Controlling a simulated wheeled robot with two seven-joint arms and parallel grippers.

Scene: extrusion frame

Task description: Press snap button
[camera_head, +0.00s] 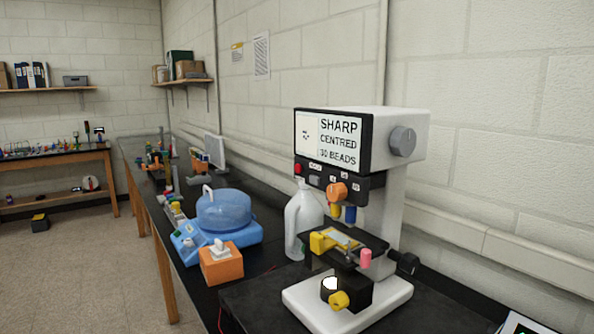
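A white and black microscope (385,195) with a display stands on the dark bench at the right. Its screen (328,140) reads "SHARP CENTRED 30 BEADS" beside a small picture with dark specks. A red button (298,168) and a row of small labelled controls (330,178) sit on the black strip under the screen. Their labels are too small to read, so I cannot tell for certain which one is the snap button. Neither of my grippers is in view.
A white jug (301,222) stands just left of the microscope. An orange box with a white top (221,264) and a blue device with a rounded clear lid (222,212) are further left on the bench. The space in front of the screen looks clear.

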